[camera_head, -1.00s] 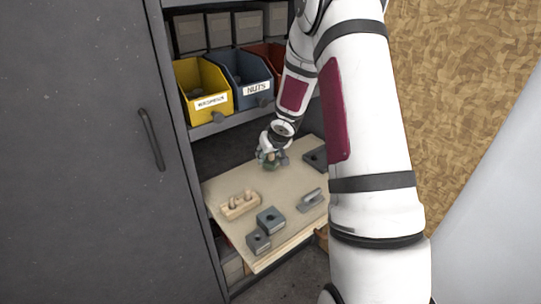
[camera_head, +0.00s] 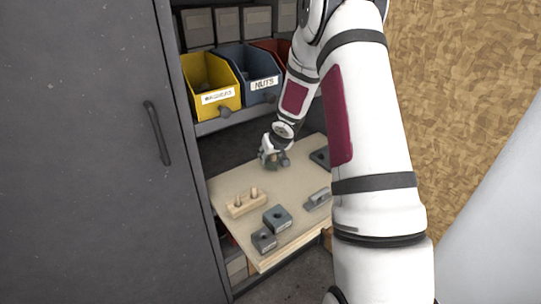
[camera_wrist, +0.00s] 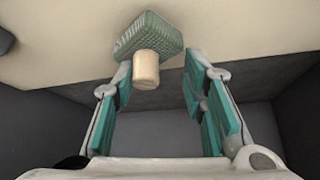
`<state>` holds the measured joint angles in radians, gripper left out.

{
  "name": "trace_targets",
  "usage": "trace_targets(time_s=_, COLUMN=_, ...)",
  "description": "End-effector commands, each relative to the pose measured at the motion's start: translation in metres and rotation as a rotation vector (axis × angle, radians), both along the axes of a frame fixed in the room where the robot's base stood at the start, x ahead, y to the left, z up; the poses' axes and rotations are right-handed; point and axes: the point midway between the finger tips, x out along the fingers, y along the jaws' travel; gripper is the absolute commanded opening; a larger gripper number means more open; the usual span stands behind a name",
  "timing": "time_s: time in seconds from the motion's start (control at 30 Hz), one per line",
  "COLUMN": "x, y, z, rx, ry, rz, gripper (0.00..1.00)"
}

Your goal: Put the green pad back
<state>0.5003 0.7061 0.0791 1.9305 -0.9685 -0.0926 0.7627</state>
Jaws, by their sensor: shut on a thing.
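The green pad (camera_wrist: 150,36), a ridged green block with a pale round peg (camera_wrist: 146,68) toward the camera, is at my fingertips in the wrist view. My gripper (camera_wrist: 158,62) has its teal-padded fingers on either side and is shut on the pad. In the head view my gripper (camera_head: 272,158) is low over the back part of the pale wooden board (camera_head: 232,185). Only a little green shows there, and I cannot tell whether the pad touches the board.
A wooden block with two pegs (camera_head: 246,203), two grey blocks (camera_head: 277,219) and a grey metal part (camera_head: 318,200) lie on the board. A dark block (camera_head: 320,158) is right of my gripper. Yellow (camera_head: 212,95) and blue NUTS (camera_head: 250,85) bins stand above. A cabinet door (camera_head: 90,150) is at left.

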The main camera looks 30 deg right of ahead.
Motion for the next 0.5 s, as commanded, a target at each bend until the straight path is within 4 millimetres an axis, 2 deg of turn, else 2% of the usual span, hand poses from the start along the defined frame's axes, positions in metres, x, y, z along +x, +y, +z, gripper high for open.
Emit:
trace_targets(time_s=0.1, x=0.0000, y=0.0000, z=0.0001, rx=0.000, ry=0.000, rz=0.000, gripper=0.16)
trace_targets(time_s=0.13, x=0.0000, y=-0.0001, z=0.0001, rx=0.000, ry=0.000, rz=0.000, gripper=0.43)
trace_targets(time_s=0.2, x=-0.0001, y=-0.0001, z=0.0001, rx=0.000, ry=0.000, rz=0.000, gripper=0.59)
trace_targets(time_s=0.23, x=-0.0001, y=-0.0001, z=0.0001, rx=0.000, ry=0.000, rz=0.000, gripper=0.62)
trace_targets(time_s=0.5, x=-0.0003, y=-0.0001, z=0.0002, rx=0.000, ry=0.000, rz=0.000, gripper=0.62)
